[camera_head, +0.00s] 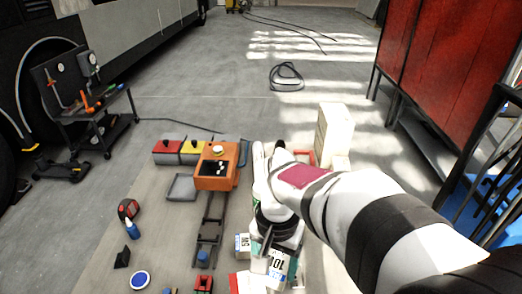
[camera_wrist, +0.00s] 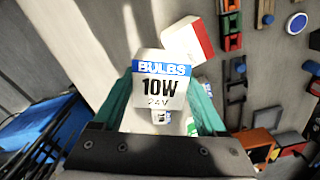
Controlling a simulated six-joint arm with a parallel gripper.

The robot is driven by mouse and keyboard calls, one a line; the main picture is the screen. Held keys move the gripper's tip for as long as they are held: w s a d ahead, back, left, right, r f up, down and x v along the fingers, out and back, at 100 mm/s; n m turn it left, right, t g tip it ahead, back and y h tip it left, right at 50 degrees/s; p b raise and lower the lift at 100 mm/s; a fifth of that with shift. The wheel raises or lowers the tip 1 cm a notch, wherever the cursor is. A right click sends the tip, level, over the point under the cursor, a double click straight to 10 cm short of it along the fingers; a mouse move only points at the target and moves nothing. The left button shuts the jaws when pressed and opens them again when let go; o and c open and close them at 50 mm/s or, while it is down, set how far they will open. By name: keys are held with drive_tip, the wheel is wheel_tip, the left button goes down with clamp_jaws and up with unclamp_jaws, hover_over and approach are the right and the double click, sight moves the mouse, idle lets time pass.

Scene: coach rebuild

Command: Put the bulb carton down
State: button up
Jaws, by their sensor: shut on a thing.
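The bulb carton (camera_wrist: 160,88) is a white box with a blue band, marked BULBS 10W 24V. It sits between the teal fingers of my gripper (camera_wrist: 163,104), which is shut on it. In the head view the carton (camera_head: 277,265) shows at the lower middle, partly covered by my gripper (camera_head: 268,258). I cannot tell whether its underside touches the table (camera_head: 165,225).
A red and white box (camera_wrist: 186,40) lies close beside the held carton. Another white and blue box (camera_head: 242,245) stands left of my gripper. An orange box (camera_head: 217,167), a dark rail (camera_head: 208,228) and a tall cream carton (camera_head: 334,130) stand farther back.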

hover_over(247, 286)
wheel_tip(247, 286, down, 4)
drive_tip(key=shift+s+d+r, duration=0.1)
drive_tip(key=shift+d+r, duration=0.05)
drive_tip(key=shift+r, duration=0.1)
drive_tip(key=shift+f, duration=2)
drive_tip(key=shift+f, duration=0.15)
drive_tip(key=o, duration=1.3)
wheel_tip(247, 286, up, 12)
drive_tip(key=s+d+f+y, duration=0.1)
drive_tip(key=s+d, duration=0.4)
drive_tip(key=s, duration=0.4)
drive_tip(key=s+d+f+m, duration=0.1)
drive_tip(key=s+d, duration=0.5)
drive_tip(key=s, duration=0.3)
drive_tip(key=shift+y, duration=0.4)
